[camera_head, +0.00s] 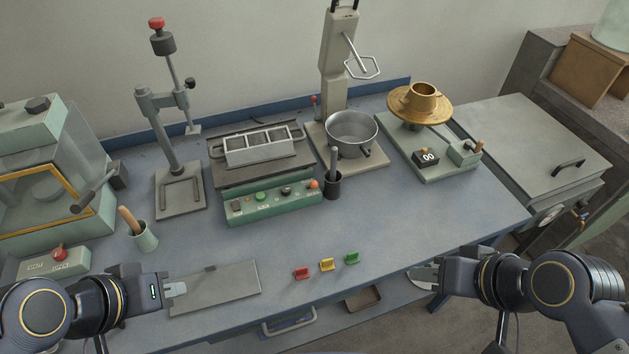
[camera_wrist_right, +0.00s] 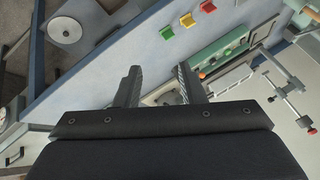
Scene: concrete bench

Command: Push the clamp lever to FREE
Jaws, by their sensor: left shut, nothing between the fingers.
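No FREE marking is readable, so I cannot tell for sure which part is the clamp lever. A thin upright lever with a red knob (camera_head: 315,101) stands at the back between the grey three-part mould (camera_head: 262,146) and the mixer column (camera_head: 336,75). My left gripper (camera_head: 180,290) is shut and empty over the left end of a flat grey plate (camera_head: 225,285), well in front of the mould. My right gripper (camera_head: 424,275) is at the bench's front right edge, away from the lever. In the right wrist view (camera_wrist_right: 160,82) its fingers stand apart with nothing between them.
A green control box (camera_head: 272,205) stands before the mould. A steel bowl (camera_head: 351,133), a brass flow table (camera_head: 420,102) and a press stand (camera_head: 172,120) stand around it. Red, yellow and green pieces (camera_head: 327,265) lie at the front.

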